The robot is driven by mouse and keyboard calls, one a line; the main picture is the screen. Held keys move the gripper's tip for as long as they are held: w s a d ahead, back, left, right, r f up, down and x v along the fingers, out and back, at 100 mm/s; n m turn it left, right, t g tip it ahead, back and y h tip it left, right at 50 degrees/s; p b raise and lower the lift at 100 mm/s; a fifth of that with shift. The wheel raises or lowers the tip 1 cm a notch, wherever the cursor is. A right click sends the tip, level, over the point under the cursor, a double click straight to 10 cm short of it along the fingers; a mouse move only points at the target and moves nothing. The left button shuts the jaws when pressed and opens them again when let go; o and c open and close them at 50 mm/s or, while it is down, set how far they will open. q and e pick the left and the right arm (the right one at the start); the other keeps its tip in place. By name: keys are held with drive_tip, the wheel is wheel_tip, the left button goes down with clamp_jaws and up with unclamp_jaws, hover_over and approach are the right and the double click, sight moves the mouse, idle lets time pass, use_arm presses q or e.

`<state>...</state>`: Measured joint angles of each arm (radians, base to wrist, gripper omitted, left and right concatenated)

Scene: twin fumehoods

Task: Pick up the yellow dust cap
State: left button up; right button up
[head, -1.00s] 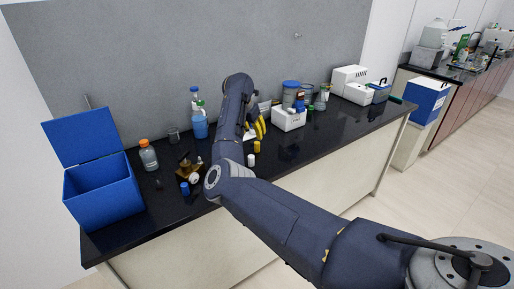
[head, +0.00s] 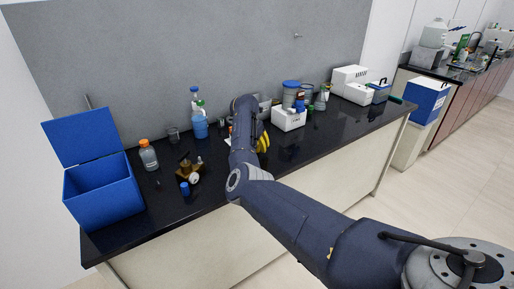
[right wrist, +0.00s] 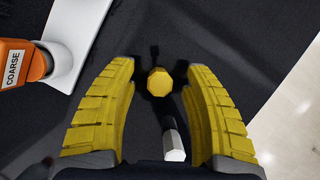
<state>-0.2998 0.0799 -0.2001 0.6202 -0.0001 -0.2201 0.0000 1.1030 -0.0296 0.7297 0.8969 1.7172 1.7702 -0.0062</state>
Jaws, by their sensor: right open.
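The yellow dust cap (right wrist: 160,82) stands on the black bench in the right wrist view, seen from above. It lies between the two yellow fingers of my right gripper (right wrist: 161,68), with a clear gap on both sides. The fingers are open and hold nothing. A white-topped piece (right wrist: 174,146) stands just below the cap in that view, nearer the right finger. In the head view my right gripper (head: 263,143) is over the middle of the bench, partly behind my arm. The cap is hidden there. My left gripper is not in view.
An orange knob marked COARSE (right wrist: 18,63) beside a white slab (right wrist: 78,30) is left of the fingers. On the bench are an open blue box (head: 104,190), an orange-capped bottle (head: 148,156), a brown item (head: 186,170) and a white rack (head: 288,119).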

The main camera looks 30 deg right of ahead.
drive_tip(key=shift+f, duration=0.2)
drive_tip(key=c, duration=1)
drive_tip(key=shift+c, duration=0.2)
drive_tip(key=shift+r, duration=0.1)
